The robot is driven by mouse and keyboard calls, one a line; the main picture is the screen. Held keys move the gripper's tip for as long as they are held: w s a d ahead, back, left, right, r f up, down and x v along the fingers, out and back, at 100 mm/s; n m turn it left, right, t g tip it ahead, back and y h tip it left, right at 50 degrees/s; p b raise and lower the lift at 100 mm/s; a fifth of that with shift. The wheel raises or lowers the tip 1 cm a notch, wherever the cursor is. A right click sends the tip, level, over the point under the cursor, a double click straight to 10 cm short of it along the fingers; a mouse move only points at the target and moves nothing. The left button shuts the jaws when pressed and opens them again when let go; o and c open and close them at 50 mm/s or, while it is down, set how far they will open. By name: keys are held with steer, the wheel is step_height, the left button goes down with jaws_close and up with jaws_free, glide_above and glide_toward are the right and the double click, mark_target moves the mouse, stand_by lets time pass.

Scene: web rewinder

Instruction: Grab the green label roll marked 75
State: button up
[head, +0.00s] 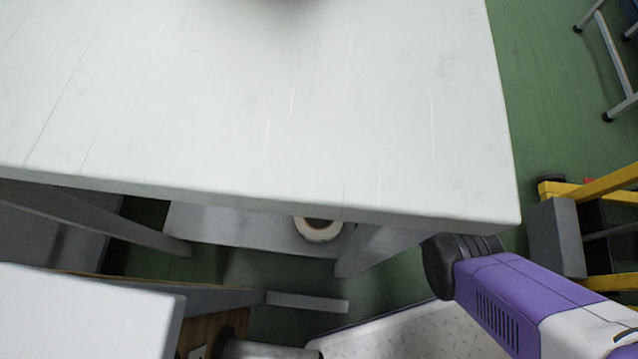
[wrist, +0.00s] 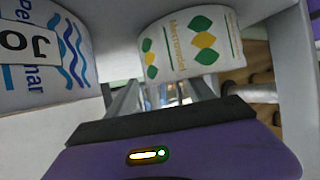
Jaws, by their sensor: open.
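A white label roll with green and yellow diamond shapes (wrist: 190,45) is at the top middle of the wrist view. No number 75 is readable on its visible side. My gripper (wrist: 163,94) is open, its grey fingers spread just below this roll in the picture. I cannot tell whether the fingers touch it. A second roll with blue wavy lines (wrist: 75,58) and a white tag stands at the left. The head view shows one white roll (head: 318,230) under the tabletop; I cannot tell which it is. My gripper is not visible there.
A large white tabletop (head: 270,110) fills the head view, with a grey lower shelf (head: 230,222) beneath its front edge. A yellow frame (head: 600,186) with a grey block stands at the right.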

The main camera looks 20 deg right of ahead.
steer(key=shift+s+a+f, duration=0.15)
steer(key=shift+a+f, duration=0.1)
steer(key=shift+a, duration=0.3)
steer(key=shift+c, duration=0.4)
jaws_close()
steer(key=shift+r, duration=0.1)
